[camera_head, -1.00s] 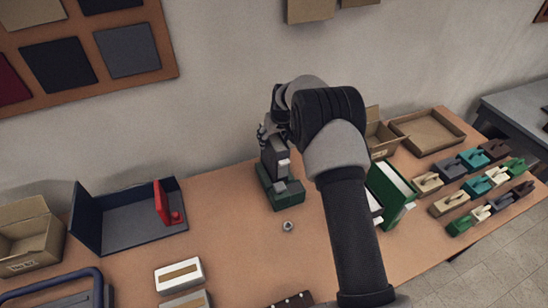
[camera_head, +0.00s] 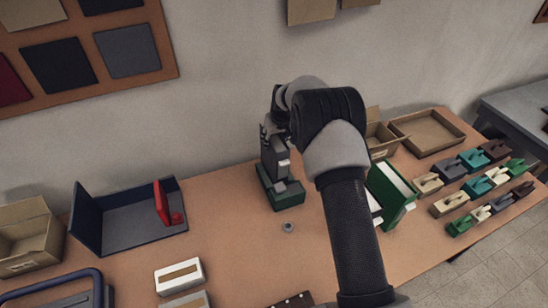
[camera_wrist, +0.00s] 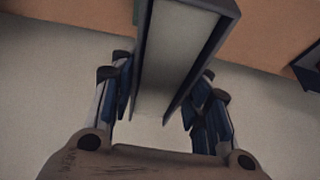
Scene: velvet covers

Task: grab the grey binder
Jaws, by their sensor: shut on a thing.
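The grey binder (camera_wrist: 180,45) fills the upper middle of the wrist view, with dark grey covers around a pale inner block. My gripper (camera_wrist: 163,75) has one finger on each side of it and is shut on it. In the head view my gripper (camera_head: 268,130) is at the upper end of a grey upright shape (camera_head: 273,157), partly hidden by my arm. That shape stands at a green-based block (camera_head: 288,199) on the table. Whether the binder is clear of the block cannot be told.
A green binder (camera_head: 393,190) stands right of my arm. An open dark tray with a red piece (camera_head: 162,203) and a cardboard box (camera_head: 28,237) are at left. Several coloured blocks (camera_head: 477,185) line the right side. A small ring (camera_head: 288,227) lies in front.

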